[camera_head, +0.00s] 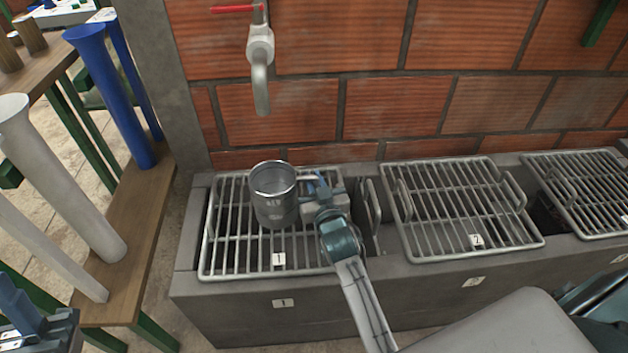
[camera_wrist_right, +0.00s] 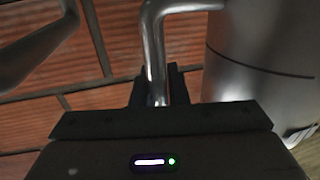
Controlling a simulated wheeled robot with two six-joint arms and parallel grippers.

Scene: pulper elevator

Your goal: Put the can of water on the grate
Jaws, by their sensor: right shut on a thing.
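A grey metal can (camera_head: 273,198) stands upright over the left grate (camera_head: 233,262), labelled 1. I cannot tell whether its base touches the bars. Water inside it is not clear to see. My right gripper (camera_head: 318,190) is at the can's right side. In the right wrist view, its fingers (camera_wrist_right: 158,88) are shut on the can's bent metal handle (camera_wrist_right: 153,40), and the can's side (camera_wrist_right: 260,45) fills the right. My left gripper (camera_head: 25,312) shows only partly at the lower left corner, away from the can, and its opening is unclear.
A tap with a red lever (camera_head: 260,50) sticks out of the brick wall above and behind the can. A grate labelled 2 (camera_head: 462,205) and another grate (camera_head: 585,190) lie to the right on the concrete trough (camera_head: 240,318). Wooden shelves with blue and white pipes stand left.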

